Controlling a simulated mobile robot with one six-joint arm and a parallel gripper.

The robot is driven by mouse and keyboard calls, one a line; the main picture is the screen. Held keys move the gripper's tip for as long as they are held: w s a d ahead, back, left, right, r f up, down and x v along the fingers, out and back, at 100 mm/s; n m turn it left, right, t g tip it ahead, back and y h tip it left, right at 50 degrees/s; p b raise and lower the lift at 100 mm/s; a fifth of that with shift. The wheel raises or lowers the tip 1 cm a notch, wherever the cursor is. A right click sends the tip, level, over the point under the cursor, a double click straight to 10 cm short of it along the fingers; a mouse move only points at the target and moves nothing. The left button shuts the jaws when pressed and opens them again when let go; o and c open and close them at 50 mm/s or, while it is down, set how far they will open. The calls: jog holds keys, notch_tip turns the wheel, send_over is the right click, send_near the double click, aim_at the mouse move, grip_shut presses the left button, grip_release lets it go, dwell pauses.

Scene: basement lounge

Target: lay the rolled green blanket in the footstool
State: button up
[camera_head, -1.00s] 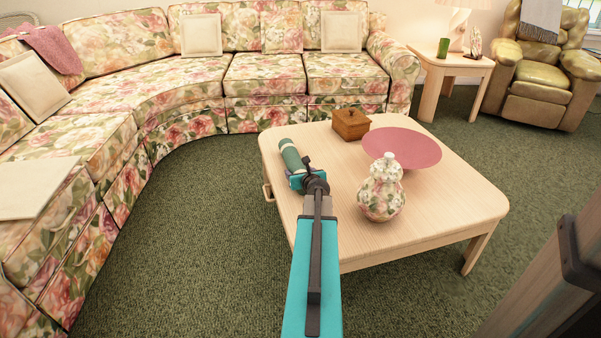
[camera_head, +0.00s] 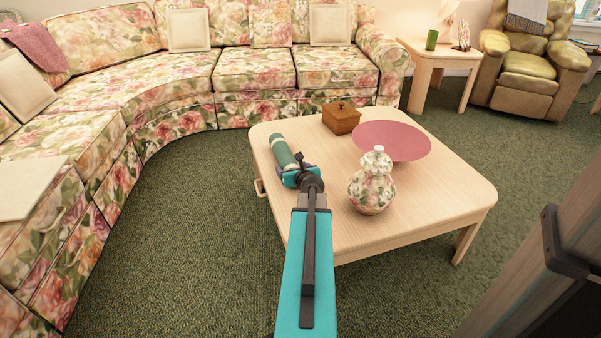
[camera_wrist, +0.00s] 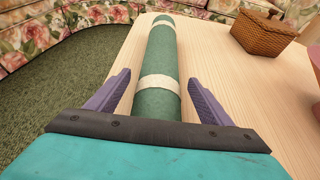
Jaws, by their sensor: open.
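The rolled green blanket (camera_head: 281,150) lies on the light wood coffee table near its left edge. In the wrist view the blanket (camera_wrist: 161,60) is a long green roll with two pale bands, pointing away from me. My gripper (camera_wrist: 158,85) is open, with one purple finger on each side of the roll's near end. In the head view my gripper (camera_head: 298,174) is at the blanket's near end, partly hidden by my arm. No footstool can be made out in these views.
On the coffee table (camera_head: 430,205) stand a brown wicker box (camera_head: 341,118), a pink bowl (camera_head: 405,143) and a floral jar (camera_head: 371,183). A floral sofa (camera_head: 180,85) curves behind and left. Green carpet (camera_head: 180,230) is clear left of the table. A green armchair (camera_head: 528,85) is far right.

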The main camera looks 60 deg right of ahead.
jog(key=v, duration=0.2)
jog(key=p+v, duration=0.1)
jog(key=v, duration=0.2)
jog(key=p+v, duration=0.1)
jog(key=v, duration=0.1)
jog(key=shift+s+a+r, duration=0.1)
jog(key=shift+a+r, duration=0.1)
jog(key=shift+r, duration=0.25)
jog(key=shift+s+a+r+p, duration=0.1)
jog(key=shift+s+r+p, duration=0.05)
jog(key=shift+p, duration=0.85)
jog(key=p+v, duration=0.1)
jog(key=p, duration=0.3)
jog(key=shift+s+a+r, duration=0.15)
jog(key=shift+s+a, duration=0.05)
jog(key=shift+s+a+p, duration=0.3)
jog(key=shift+s+p, duration=0.05)
jog(key=shift+p, duration=1)
